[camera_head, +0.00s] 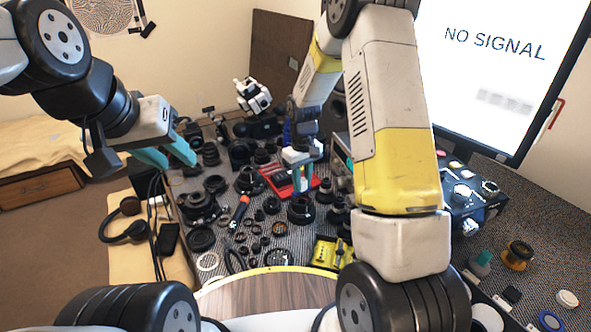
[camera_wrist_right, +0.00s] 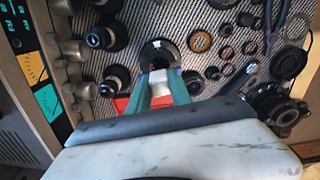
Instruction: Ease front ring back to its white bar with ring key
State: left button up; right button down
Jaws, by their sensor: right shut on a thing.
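My right gripper (camera_head: 303,184) points down over the mat, with its teal fingers just above a black lens (camera_head: 301,209). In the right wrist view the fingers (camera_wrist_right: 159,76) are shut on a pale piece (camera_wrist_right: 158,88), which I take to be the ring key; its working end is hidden. The lens (camera_wrist_right: 160,51) lies right beyond the fingertips; I cannot tell whether the key touches it. Its front ring and white bar are too small to make out. My left gripper (camera_head: 168,158) is open and empty, raised over the left edge of the bench.
A red tray (camera_head: 279,187) lies behind the lens. Several lenses and loose rings crowd the grey mat (camera_head: 262,215). A yellow tray (camera_head: 325,252) sits near the front. An instrument with knobs (camera_wrist_right: 30,65) stands at the left in the wrist view.

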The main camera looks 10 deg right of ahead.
jog(key=shift+r, duration=1.5)
